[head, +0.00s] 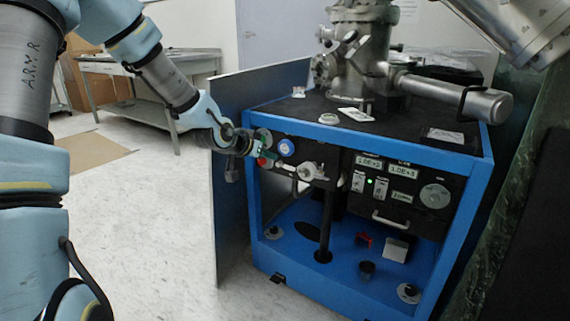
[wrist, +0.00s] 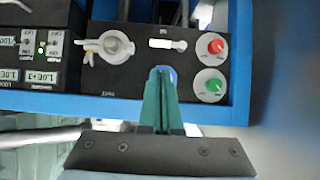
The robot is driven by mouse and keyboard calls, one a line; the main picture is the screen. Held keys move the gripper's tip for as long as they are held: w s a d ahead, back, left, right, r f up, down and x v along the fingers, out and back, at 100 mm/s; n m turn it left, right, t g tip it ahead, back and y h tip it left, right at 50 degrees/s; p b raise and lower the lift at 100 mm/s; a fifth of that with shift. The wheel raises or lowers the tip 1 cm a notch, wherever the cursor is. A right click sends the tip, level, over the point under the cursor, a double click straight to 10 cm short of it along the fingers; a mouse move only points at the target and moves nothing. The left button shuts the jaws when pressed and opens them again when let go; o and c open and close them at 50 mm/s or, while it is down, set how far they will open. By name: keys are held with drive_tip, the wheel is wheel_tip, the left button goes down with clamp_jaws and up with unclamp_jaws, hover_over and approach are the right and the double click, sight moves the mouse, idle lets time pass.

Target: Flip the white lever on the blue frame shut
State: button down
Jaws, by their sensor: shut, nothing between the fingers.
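The blue frame (head: 256,215) is a boxy cart with a black control panel across its upper front. In the wrist view its blue rail (wrist: 60,104) runs across the picture. A short white lever (wrist: 168,43) lies sideways on the black panel, between a round metal valve knob and the red and green knobs. My gripper (wrist: 160,74) is shut and empty, its green fingers pointing at the panel. The fingertips overlap a blue round knob and appear below the lever in the wrist view, apart from it. In the head view my gripper (head: 270,156) is at the panel's left end.
The blue knob (head: 287,147) is close to the fingertips. The red knob (wrist: 211,44) and green knob (wrist: 210,86) sit to the right in the wrist view. A metal vacuum chamber (head: 362,50) stands on top. A grey side panel (head: 230,180) flanks the cart's left side.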

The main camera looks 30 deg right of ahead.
sight(286, 166)
drive_tip(key=b+x, duration=0.1)
drive_tip(key=x, duration=0.9)
drive_tip(key=shift+f+b, duration=0.1)
drive_tip(key=shift+b, duration=0.4)
drive_tip(key=shift+s+f+t+b, duration=0.1)
drive_tip(key=shift+t+b, duration=0.2)
drive_tip(key=shift+b, duration=0.05)
